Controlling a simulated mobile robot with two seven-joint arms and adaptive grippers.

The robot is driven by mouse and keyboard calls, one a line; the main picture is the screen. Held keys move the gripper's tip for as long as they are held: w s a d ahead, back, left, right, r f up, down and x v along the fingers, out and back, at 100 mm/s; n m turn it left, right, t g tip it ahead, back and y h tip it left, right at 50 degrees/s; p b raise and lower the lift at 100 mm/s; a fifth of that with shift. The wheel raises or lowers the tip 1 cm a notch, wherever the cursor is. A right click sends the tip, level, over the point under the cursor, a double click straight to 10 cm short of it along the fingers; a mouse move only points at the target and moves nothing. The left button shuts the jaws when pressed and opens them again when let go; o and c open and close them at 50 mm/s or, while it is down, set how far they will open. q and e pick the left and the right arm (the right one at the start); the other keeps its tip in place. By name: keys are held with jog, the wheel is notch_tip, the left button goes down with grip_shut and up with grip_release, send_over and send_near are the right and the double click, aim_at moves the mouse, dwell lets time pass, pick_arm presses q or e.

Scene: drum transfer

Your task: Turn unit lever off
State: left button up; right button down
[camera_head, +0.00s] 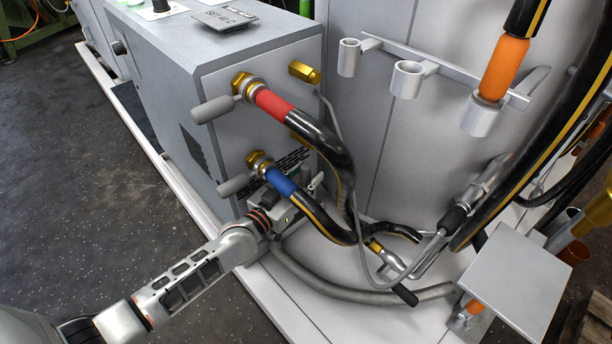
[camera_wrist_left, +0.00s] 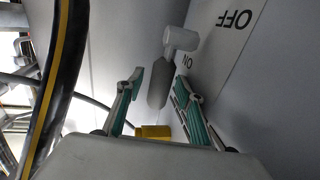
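In the left wrist view a grey lever (camera_wrist_left: 158,82) with a pale head sticks out from the unit's wall beside the printed words ON and OFF. Its handle lies near the ON mark. My left gripper (camera_wrist_left: 157,84) is open, with a green-padded finger on each side of the handle; I cannot tell whether either touches it. In the head view my left gripper (camera_head: 303,190) is low at the grey unit (camera_head: 185,70), partly behind the blue-banded hose (camera_head: 290,190). That lever cannot be made out there. My right gripper is out of view.
A red-banded hose (camera_head: 300,120) and two grey handles, an upper one (camera_head: 213,109) and a lower one (camera_head: 235,185), are close to my left arm. A holder rail (camera_head: 440,68) and a grey plate (camera_head: 515,280) stand right. The dark floor (camera_head: 90,190) is clear at left.

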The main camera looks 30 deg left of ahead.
pick_arm(q)
jog(key=shift+c, duration=0.4)
grip_shut()
